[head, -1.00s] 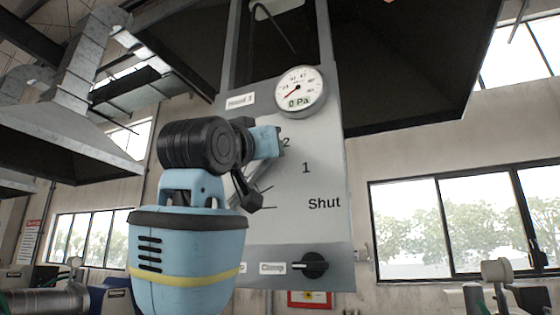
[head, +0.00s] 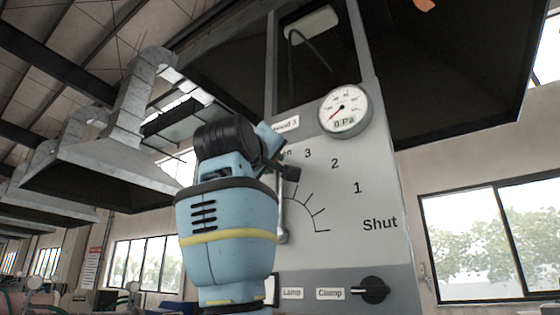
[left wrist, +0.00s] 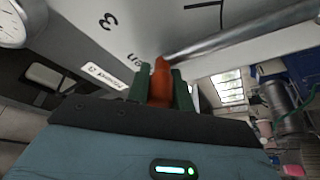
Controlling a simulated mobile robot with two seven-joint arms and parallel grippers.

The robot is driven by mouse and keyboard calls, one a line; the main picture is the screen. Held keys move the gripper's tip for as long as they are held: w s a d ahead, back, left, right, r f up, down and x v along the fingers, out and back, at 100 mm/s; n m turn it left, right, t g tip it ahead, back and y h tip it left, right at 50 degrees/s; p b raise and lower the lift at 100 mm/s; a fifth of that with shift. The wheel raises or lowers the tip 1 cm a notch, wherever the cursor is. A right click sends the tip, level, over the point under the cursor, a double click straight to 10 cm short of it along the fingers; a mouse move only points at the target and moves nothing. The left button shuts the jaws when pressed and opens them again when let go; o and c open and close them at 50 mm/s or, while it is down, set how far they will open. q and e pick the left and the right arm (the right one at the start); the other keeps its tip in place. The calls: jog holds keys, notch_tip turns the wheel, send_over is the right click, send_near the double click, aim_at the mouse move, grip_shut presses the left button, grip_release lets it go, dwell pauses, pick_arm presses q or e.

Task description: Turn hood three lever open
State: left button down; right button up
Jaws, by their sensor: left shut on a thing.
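The hood three panel (head: 335,255) fills the middle of the head view, with a scale reading Shut, 1, 2, 3 and a partly covered word ending in "en". The metal lever (head: 283,222) stands nearly upright from its pivot, at the "en" end of the scale. My left gripper (head: 284,166) is at the lever's upper end, and my arm hides part of it. In the left wrist view, the gripper's green fingers are shut on the orange-red lever handle (left wrist: 160,82), with the metal rod (left wrist: 235,32) running off right. My right gripper is out of view.
A black clamp knob (head: 372,290) sits at the panel's lower right, beside the Lamp and Clamp labels. Dark hoods hang overhead. Windows (head: 490,240) line the wall behind.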

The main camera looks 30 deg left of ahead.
pick_arm(q)
jog(key=shift+a+n, duration=0.35)
jog(key=shift+n, duration=0.05)
jog(key=c, duration=1.2)
grip_release()
jog(key=shift+a, duration=0.1)
jog(key=shift+c, duration=0.2)
jog(key=shift+s, duration=0.15)
jog(key=v, duration=0.7)
jog(key=shift+s, duration=0.3)
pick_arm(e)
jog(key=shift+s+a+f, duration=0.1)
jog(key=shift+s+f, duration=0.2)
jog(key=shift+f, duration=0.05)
pick_arm(q)
jog(key=shift+w+f, duration=0.1)
